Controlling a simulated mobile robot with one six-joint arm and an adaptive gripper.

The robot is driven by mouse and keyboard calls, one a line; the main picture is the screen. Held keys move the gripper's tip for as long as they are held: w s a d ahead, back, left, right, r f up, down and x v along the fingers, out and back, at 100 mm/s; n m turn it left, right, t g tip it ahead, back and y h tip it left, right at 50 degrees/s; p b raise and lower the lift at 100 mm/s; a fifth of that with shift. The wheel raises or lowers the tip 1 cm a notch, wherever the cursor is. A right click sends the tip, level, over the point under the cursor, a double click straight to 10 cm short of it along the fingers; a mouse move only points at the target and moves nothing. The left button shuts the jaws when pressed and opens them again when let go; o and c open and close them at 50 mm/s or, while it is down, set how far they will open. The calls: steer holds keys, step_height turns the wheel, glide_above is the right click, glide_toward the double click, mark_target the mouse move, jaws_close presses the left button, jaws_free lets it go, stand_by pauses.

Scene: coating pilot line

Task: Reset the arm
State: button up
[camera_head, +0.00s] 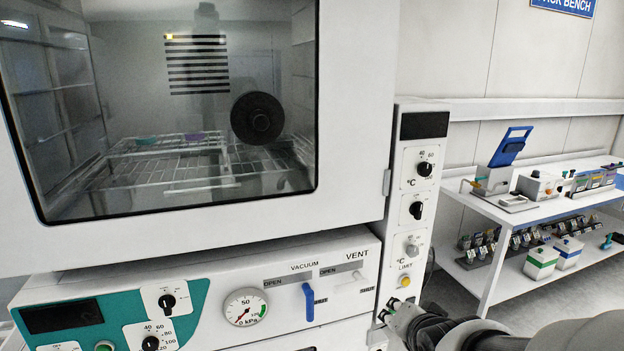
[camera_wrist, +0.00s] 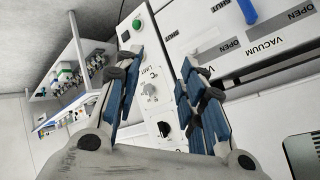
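My arm comes in from the lower right of the head view. My gripper (camera_head: 392,310) is in front of the oven's lower right corner, below the yellow button (camera_head: 405,281). In the wrist view my gripper (camera_wrist: 162,60) is open, its two blue-padded fingers apart with nothing between them. Behind the fingers is the white control column (camera_wrist: 155,95) with its knobs. I cannot tell whether the gripper touches the oven.
The vacuum oven (camera_head: 352,120) fills the left, its windowed door closed. Its lower panel has a gauge (camera_head: 246,307), a blue vacuum lever (camera_head: 308,302) pointing down and a vent lever (camera_head: 361,282). A white bench (camera_head: 480,208) with devices and bottles stands at right. Some floor shows beside it.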

steer(key=s+a+n+g, duration=0.1)
steer(key=s+n, duration=0.3)
steer(key=s, duration=0.8)
steer(key=s+a+r+n+g+b, duration=0.1)
steer(key=s+n+g, duration=0.3)
steer(key=s, duration=0.9)
steer(key=shift+a+g+y, duration=0.3)
steer(key=shift+a, duration=0.3)
